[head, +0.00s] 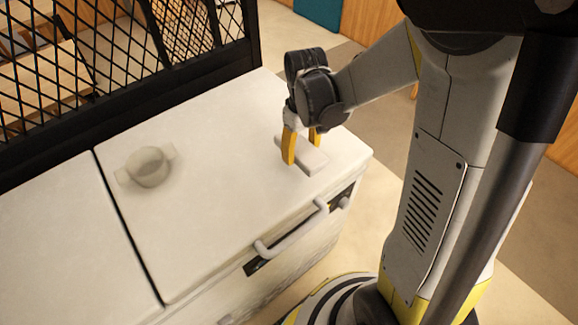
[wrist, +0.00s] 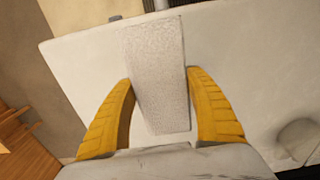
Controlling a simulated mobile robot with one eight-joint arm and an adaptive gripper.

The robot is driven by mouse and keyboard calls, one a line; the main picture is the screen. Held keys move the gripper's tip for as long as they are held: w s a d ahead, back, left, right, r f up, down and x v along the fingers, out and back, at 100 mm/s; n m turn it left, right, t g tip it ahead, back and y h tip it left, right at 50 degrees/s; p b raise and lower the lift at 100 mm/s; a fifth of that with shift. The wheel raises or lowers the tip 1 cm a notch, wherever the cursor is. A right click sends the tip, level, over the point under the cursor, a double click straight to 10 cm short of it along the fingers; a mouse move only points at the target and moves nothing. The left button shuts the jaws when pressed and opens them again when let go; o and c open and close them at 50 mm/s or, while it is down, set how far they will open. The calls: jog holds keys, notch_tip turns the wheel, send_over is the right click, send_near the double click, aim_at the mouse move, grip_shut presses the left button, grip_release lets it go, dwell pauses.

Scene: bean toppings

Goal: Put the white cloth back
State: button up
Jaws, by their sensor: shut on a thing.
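The white cloth (head: 311,159) is a flat, folded, oblong piece at the right end of the white counter top. In the wrist view the cloth (wrist: 156,75) shows as a pale textured strip between the two yellow fingers. My gripper (head: 302,155) points down over the cloth with one finger on each side, shut on it. The gripper also shows in the wrist view (wrist: 160,80). The cloth is at or very near the counter surface; I cannot tell whether it touches it.
A pale two-handled bowl (head: 150,167) stands on the white counter (head: 215,190), left of my gripper; its edge also shows in the wrist view (wrist: 298,137). A black mesh screen (head: 110,75) runs along the back. A handle (head: 290,232) sticks out from the front. The counter between bowl and cloth is clear.

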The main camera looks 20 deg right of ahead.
aim_at(287, 168)
jog(key=a, duration=0.1)
jog(key=w+a+f, duration=0.1)
jog(key=a+f, duration=0.1)
jog(key=shift+w+a+f+b, duration=0.1)
jog(key=shift+w+f+b, duration=0.05)
jog(key=shift+w+b, duration=0.25)
notch_tip(287, 168, down, 4)
jog(key=shift+f+b, duration=0.1)
jog(key=shift+b, duration=0.85)
jog(key=o, duration=1.2)
jog(key=shift+o, duration=0.2)
